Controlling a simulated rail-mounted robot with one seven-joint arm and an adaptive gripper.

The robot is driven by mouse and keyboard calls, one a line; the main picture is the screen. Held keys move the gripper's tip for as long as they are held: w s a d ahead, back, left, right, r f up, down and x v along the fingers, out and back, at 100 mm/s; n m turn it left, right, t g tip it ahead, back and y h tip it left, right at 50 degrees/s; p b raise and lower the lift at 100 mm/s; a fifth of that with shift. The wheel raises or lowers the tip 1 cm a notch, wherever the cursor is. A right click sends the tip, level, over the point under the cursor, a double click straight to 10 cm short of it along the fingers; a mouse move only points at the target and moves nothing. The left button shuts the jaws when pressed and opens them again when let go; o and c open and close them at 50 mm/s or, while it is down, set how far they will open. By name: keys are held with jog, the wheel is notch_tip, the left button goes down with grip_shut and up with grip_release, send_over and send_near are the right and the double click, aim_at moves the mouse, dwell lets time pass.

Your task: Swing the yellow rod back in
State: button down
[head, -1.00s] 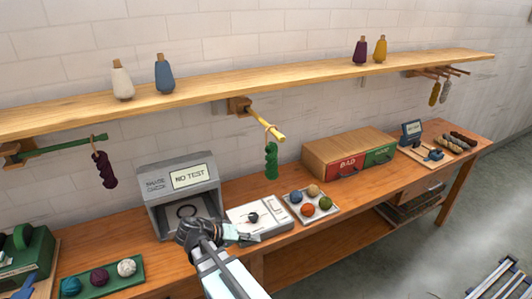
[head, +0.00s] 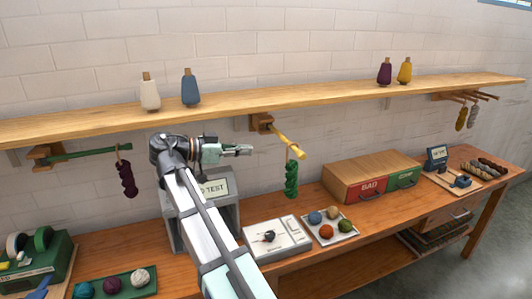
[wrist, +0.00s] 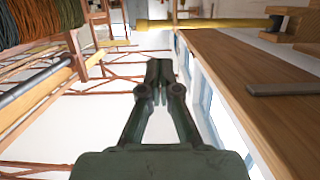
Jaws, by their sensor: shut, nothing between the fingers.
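The yellow rod (head: 290,141) sticks out from a wooden bracket (head: 262,122) under the shelf, pointing out and to the right. A green skein (head: 291,178) hangs from it near its outer end. My gripper (head: 248,150) is shut and empty, raised to the left of the yellow rod and apart from it, at about the rod's height in the head view. In the wrist view my gripper (wrist: 159,68) shows its fingers together.
A green rod (head: 85,153) with a dark purple skein (head: 127,179) is at the left under the shelf (head: 330,97). A grey test box (head: 232,212) stands behind my arm. A white scale (head: 277,238), a ball tray (head: 331,228) and a red-and-green drawer box (head: 372,175) stand on the bench.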

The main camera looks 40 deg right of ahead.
aim_at(294, 151)
jog(key=p+x, duration=0.4)
jog(key=x, duration=0.8)
jog(key=shift+s+d, duration=0.1)
jog(key=shift+s+d+f+p, duration=0.1)
jog(key=shift+d+f+p, duration=0.2)
jog(key=shift+d, duration=0.35)
